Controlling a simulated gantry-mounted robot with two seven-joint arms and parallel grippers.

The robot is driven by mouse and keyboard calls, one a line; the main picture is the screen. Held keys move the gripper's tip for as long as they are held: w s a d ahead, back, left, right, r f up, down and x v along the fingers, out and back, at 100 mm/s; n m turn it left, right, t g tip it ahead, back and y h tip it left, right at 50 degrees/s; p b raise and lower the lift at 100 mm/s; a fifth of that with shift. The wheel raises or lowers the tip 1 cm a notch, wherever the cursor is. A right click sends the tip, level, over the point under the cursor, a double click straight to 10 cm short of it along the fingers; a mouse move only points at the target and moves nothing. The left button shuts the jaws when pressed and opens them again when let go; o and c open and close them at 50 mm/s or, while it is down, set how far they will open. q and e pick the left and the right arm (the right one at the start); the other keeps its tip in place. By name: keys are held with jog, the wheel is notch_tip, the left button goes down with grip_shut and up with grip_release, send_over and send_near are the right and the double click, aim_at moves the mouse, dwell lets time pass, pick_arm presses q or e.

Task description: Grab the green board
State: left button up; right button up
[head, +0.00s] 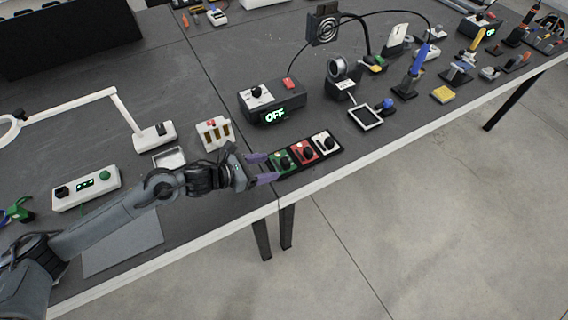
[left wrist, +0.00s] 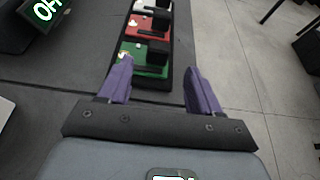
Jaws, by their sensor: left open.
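The green board (head: 281,162) lies in the near-left slot of a black tray (head: 338,157) on the grey table. In the left wrist view the green board (left wrist: 143,61) shows ahead, between and beyond the open fingertips (left wrist: 158,68). My right gripper is not in view.
A black box with a green OFF display (head: 272,103) stands behind the tray. A white holder with brass-coloured parts (head: 214,133) stands left of it. A small white-framed tray (head: 366,117) lies to the right. The table's front edge (head: 318,183) runs close to the tray.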

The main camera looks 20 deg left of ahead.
aim_at(282, 162)
pick_arm(q)
jog(key=shift+b+x, duration=0.55)
jog(key=shift+x, duration=2.75)
jog(key=shift+w+a+r, duration=0.1)
jog(key=shift+a, duration=0.1)
jog(key=shift+c, duration=0.2)
jog(key=c, duration=1)
jog(key=shift+r, duration=0.1)
